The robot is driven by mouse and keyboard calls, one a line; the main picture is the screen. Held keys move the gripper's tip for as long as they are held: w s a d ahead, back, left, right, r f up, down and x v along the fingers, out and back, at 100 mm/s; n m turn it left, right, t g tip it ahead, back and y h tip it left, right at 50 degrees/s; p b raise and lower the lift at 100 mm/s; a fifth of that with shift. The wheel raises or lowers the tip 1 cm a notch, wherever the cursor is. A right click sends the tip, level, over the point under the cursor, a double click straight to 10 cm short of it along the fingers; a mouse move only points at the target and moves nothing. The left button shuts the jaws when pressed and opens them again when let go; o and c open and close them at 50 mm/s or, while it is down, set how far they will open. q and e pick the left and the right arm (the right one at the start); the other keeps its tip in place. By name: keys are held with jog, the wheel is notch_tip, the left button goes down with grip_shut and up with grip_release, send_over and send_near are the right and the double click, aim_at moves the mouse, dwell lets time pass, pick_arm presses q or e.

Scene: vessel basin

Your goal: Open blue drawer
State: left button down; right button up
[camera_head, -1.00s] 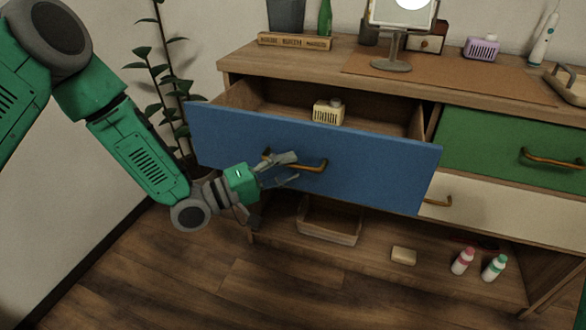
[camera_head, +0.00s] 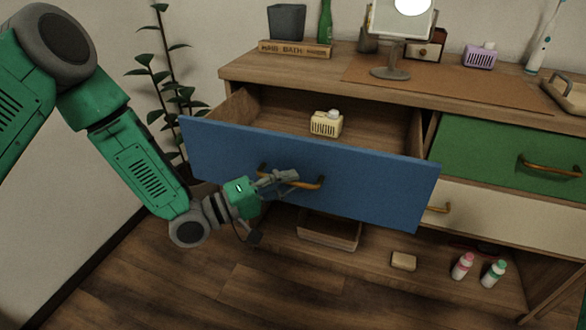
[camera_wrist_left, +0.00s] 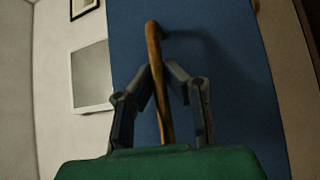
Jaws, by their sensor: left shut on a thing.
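The blue drawer (camera_head: 370,180) stands pulled out of the wooden dresser, and its inside shows from above. A small cream basket-like item (camera_head: 326,123) sits inside it. My left gripper (camera_head: 285,180) is at the drawer's brass handle (camera_head: 308,184), with its fingers closed around the bar. In the left wrist view the handle (camera_wrist_left: 155,60) runs between the two fingers (camera_wrist_left: 162,88), against the blue front (camera_wrist_left: 215,60). My right gripper is not in view.
A green drawer (camera_head: 510,155) and a cream drawer (camera_head: 480,217) on the right are closed. A mirror (camera_head: 398,30) and a purple container (camera_head: 480,56) stand on the dresser top. A tray (camera_head: 330,232), soap (camera_head: 403,260) and bottles (camera_head: 463,266) are on the lower shelf. A plant (camera_head: 165,85) stands at left.

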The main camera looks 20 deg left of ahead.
pick_arm(q)
jog(key=shift+f, duration=0.2)
jog(key=c, duration=1.6)
grip_release()
jog(key=shift+a, duration=0.1)
jog(key=v, duration=1.2)
